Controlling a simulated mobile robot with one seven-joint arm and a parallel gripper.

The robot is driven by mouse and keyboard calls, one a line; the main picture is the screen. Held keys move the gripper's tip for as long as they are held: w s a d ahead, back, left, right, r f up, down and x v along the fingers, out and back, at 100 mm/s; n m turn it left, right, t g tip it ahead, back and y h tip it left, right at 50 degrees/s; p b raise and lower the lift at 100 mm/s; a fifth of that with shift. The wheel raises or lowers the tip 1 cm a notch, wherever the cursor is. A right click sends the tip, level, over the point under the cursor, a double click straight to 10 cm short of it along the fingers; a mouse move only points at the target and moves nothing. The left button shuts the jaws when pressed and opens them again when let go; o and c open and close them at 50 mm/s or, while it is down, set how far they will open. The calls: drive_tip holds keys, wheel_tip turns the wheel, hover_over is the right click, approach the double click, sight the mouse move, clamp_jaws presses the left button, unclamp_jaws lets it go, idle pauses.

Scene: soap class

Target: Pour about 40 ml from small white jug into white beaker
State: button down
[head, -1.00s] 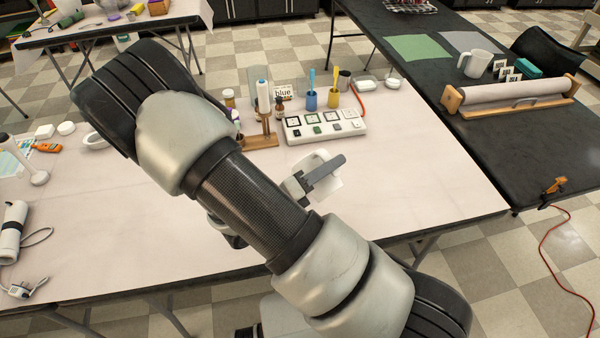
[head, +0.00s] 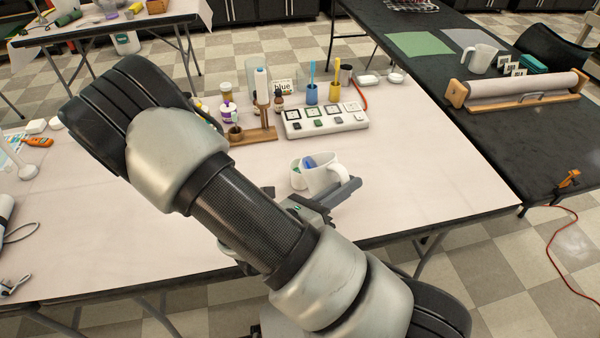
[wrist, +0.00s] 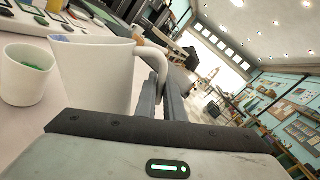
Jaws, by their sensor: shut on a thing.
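The small white jug (head: 325,180) is held just above or at the pale table, looking near upright, with blue showing inside its mouth. It also shows in the wrist view (wrist: 98,80), handle toward my gripper. My gripper (head: 340,193) is shut on the jug's handle; in the wrist view the fingers (wrist: 172,100) close on it. In the wrist view the beaker (wrist: 27,82) has something green inside.
A white board with marked squares (head: 325,122), blue and yellow cups (head: 311,94) and a wooden stand (head: 254,136) lie behind. A bigger white jug (head: 482,58) stands on the black table. The pale table right of my gripper is clear.

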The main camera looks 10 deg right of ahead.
drive_tip(key=s+f+m+b, duration=0.1)
drive_tip(key=f+b, duration=0.1)
drive_tip(key=s+d+f+m+b, duration=0.1)
drive_tip(key=f+m+b, duration=0.1)
drive_tip(key=s+f+m+b, duration=0.1)
drive_tip(key=f+b, duration=0.1)
drive_tip(key=shift+s+d+f+m, duration=0.2)
drive_tip(key=shift+d+m, duration=0.1)
drive_tip(key=shift+d, duration=0.05)
drive_tip(key=shift+s+d+f+m+b, duration=0.15)
drive_tip(key=shift+s+f+m+b, duration=0.35)
drive_tip(key=shift+m+b, duration=0.45)
drive_tip(key=shift+w, duration=0.2)
